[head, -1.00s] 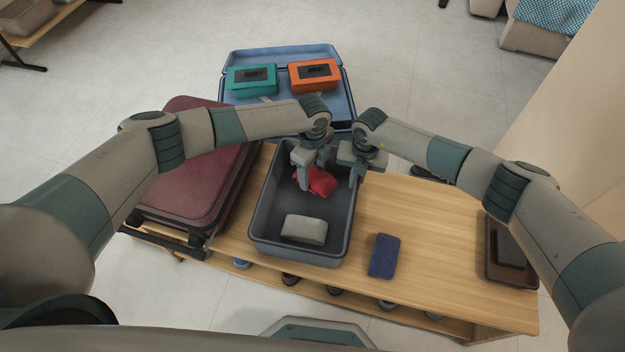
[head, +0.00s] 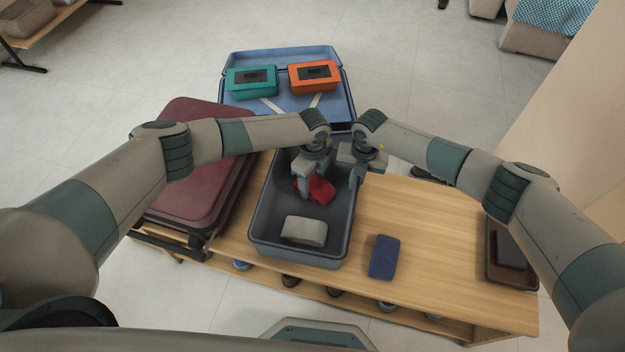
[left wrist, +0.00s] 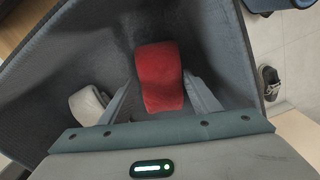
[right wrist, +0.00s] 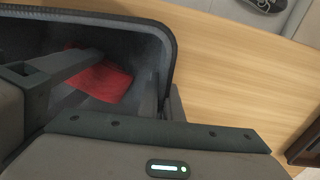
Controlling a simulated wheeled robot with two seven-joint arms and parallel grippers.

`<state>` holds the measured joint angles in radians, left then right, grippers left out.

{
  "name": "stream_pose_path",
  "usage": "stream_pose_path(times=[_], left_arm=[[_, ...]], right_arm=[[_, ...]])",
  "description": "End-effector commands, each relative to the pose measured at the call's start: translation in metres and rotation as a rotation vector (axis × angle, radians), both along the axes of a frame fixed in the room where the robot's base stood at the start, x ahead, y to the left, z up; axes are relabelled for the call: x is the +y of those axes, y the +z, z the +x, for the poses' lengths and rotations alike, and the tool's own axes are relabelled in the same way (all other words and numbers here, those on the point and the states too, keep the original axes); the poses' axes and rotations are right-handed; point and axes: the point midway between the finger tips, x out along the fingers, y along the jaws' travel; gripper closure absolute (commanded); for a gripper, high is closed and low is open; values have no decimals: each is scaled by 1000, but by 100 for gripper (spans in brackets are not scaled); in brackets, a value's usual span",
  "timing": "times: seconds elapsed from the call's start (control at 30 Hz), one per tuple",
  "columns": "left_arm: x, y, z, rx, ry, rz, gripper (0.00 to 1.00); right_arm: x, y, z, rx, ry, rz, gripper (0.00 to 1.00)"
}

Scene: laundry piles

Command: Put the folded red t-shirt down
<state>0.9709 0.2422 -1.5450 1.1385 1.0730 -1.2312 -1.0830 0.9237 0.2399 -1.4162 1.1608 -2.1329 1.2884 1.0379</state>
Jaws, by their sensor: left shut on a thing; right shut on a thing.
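The folded red t-shirt (head: 320,190) is inside the dark grey bin (head: 258,238), towards its back half. My left gripper (head: 304,192) reaches down into the bin and is shut on the t-shirt. In the left wrist view the t-shirt (left wrist: 160,78) lies between the two fingers. It also shows in the right wrist view (right wrist: 103,80), partly behind a left finger. Whether it touches the bin floor I cannot tell. My right gripper (head: 356,180) is at the bin's right wall. In the right wrist view its fingers (right wrist: 165,98) are shut on the bin's wall.
A folded grey cloth (head: 304,231) lies in the bin's front half. A folded blue cloth (head: 384,257) lies on the wooden table (head: 440,250), right of the bin. A brown tray (head: 495,270) is at the right end. A maroon suitcase (head: 205,165) stands left; an open blue suitcase (head: 265,112) is behind.

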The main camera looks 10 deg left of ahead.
Motion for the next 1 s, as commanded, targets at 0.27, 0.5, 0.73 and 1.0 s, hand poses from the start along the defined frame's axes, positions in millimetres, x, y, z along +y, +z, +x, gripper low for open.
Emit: stream_pose_path(times=[0.27, 0.5, 0.73, 1.0], left_arm=[[0, -2, 0, 0, 0, 0, 25], [0, -2, 0, 0, 0, 0, 25], [0, 7, 1, -1, -1, -2, 25], [0, 44, 1, -1, -2, -2, 25]], right_arm=[[0, 0, 0, 0, 0, 1, 100], [0, 0, 0, 0, 0, 1, 100], [0, 1, 0, 0, 0, 1, 100], [0, 1, 0, -1, 0, 1, 100]])
